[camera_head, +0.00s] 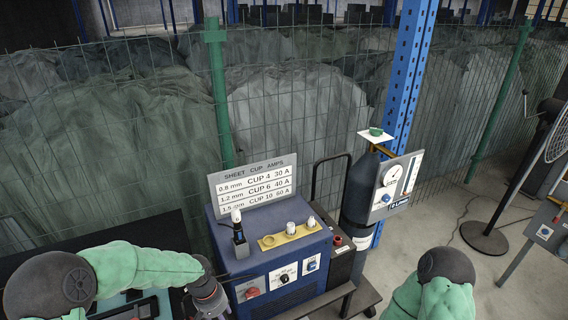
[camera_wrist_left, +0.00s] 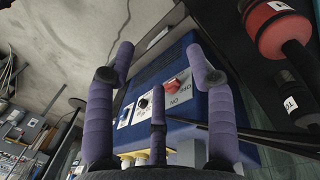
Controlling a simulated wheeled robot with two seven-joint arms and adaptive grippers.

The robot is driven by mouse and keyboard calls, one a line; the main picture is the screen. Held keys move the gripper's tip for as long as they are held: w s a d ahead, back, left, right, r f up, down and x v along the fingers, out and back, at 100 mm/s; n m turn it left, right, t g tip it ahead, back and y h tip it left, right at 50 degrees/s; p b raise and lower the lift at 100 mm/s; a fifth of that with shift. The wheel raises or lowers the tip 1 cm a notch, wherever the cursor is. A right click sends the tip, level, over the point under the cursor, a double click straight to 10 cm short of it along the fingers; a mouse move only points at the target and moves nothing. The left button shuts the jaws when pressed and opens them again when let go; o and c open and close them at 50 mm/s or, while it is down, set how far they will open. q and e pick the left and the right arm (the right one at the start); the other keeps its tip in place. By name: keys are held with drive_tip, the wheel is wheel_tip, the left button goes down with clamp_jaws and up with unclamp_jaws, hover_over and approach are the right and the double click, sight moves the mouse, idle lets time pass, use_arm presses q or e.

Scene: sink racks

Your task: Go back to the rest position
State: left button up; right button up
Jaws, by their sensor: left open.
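My left arm comes in from the lower left in the head view, with its wrist at the left front corner of the blue machine (camera_head: 262,258). In the left wrist view my left gripper (camera_wrist_left: 158,68) has its purple fingers spread apart with nothing between them. The blue machine (camera_wrist_left: 205,100) with its red switch and black knob lies beyond the fingers. In the head view only the upper part of my right arm shows at the bottom right; its gripper is out of view.
On the machine are a yellow strip (camera_head: 290,237) with several small cups, a black device (camera_head: 239,240) and a cup chart (camera_head: 254,184). A dark gas cylinder (camera_head: 359,188) with a gauge panel (camera_head: 398,184) stands to its right. A wire fence (camera_head: 300,100) runs behind. A fan (camera_head: 484,238) stands right.

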use_arm(q)
drive_tip(key=s+d+f+h+b, duration=0.1)
drive_tip(key=s+d+f, duration=0.3)
drive_tip(key=s+f, duration=0.4)
drive_tip(key=s+d+f+h+b, duration=0.1)
drive_tip(key=s+d+f+b, duration=0.2)
drive_tip(key=s+f, duration=0.4)
wheel_tip(320, 180, down, 7)
drive_tip(key=shift+s+d+r+n+t, duration=0.2)
drive_tip(key=shift+s+d+n+t, duration=0.15)
drive_tip(key=shift+d, duration=0.25)
